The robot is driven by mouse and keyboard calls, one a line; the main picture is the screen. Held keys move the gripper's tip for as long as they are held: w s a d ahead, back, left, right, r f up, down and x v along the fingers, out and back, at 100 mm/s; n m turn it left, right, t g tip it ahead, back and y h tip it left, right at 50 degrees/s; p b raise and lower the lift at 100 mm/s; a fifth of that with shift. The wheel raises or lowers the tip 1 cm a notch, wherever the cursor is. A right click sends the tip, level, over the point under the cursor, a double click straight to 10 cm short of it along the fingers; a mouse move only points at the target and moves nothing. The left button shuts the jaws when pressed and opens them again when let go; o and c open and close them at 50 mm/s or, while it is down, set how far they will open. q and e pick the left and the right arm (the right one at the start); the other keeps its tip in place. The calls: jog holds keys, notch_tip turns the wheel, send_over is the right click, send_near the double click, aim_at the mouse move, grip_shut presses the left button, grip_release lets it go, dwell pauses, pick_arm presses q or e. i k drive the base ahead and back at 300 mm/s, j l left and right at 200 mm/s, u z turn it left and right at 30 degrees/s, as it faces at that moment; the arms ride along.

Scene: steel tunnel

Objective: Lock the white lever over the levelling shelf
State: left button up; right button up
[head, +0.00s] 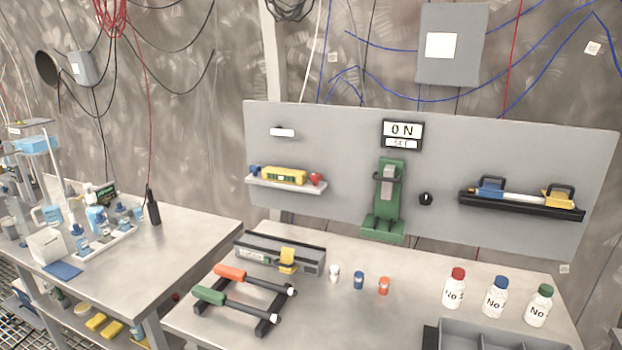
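A small white lever (282,132) lies roughly horizontal on the grey upright panel (345,130), at its upper left. Below it, apart from it, the light levelling shelf (285,188) sticks out from the panel and looks slightly tilted, its right end lower in the picture. A yellow spirit level (285,176) rests on the shelf. A blue knob (254,172) is at the shelf's left end and a red knob (316,179) at its right end. The bubble is too small to read. Neither of my grippers is in view.
A green press-like device (385,200) and a dark knob (426,199) are right of the shelf. Below stand a grey box (280,254), orange- and green-handled tools (245,290), small vials (358,280) and white bottles (495,300) on the table. Space before the shelf looks clear.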

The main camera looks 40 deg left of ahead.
aim_at(278, 130)
jog(key=u, duration=1.25)
